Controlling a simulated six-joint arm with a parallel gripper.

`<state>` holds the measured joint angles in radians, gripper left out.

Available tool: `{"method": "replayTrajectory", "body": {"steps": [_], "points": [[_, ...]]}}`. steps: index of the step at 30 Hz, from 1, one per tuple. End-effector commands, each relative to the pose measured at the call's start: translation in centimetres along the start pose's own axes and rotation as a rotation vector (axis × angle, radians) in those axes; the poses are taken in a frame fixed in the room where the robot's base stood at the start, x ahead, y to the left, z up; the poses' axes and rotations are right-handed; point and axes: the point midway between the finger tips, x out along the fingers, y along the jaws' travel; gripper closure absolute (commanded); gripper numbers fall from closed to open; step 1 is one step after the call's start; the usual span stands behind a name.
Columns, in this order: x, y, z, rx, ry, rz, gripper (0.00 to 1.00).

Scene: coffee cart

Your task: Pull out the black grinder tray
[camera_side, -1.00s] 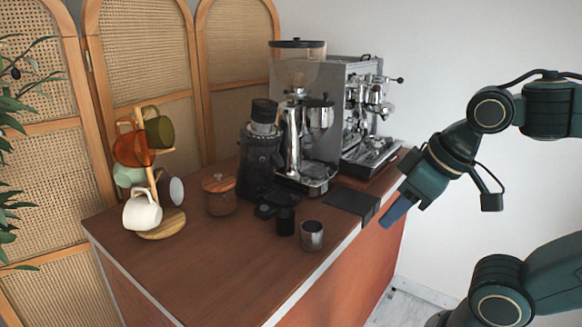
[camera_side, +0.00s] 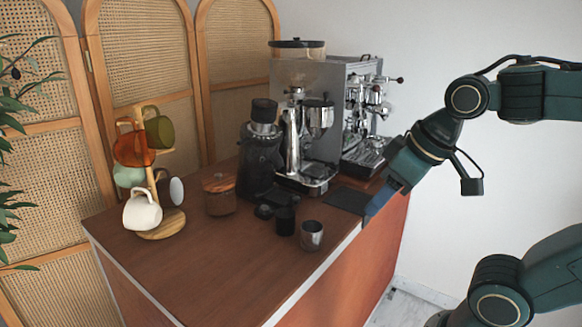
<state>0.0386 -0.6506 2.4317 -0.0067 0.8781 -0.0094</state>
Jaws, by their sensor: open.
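The black grinder (camera_side: 260,160) stands upright on the wooden cart top, left of a chrome grinder. A small dark tray-like part (camera_side: 265,211) shows at its front foot; I cannot tell whether it is separate. A flat black slab (camera_side: 345,199) lies at the cart's right edge, in front of the machines. My gripper (camera_side: 376,205) is open and tilted down to the left at the slab's right end. Its fingers overlap that end in the picture. I cannot tell whether they touch it.
A chrome grinder (camera_side: 293,150) and an espresso machine (camera_side: 362,120) stand at the back. A black cup (camera_side: 285,221) and a metal cup (camera_side: 312,235) are near the front edge. A wooden-lidded jar (camera_side: 219,195) and a mug rack (camera_side: 160,225) stand left. The front left top is clear.

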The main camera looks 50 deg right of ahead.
Motion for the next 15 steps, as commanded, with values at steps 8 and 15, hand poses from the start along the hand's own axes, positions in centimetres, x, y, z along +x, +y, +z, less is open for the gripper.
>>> {"method": "replayTrajectory", "body": {"steps": [8,15], "points": [[1.8,2.0,-5.9,0.045,-0.024,0.027,0.56],[4.5,4.6,-10.8,0.084,-0.042,0.047,0.56]]}}
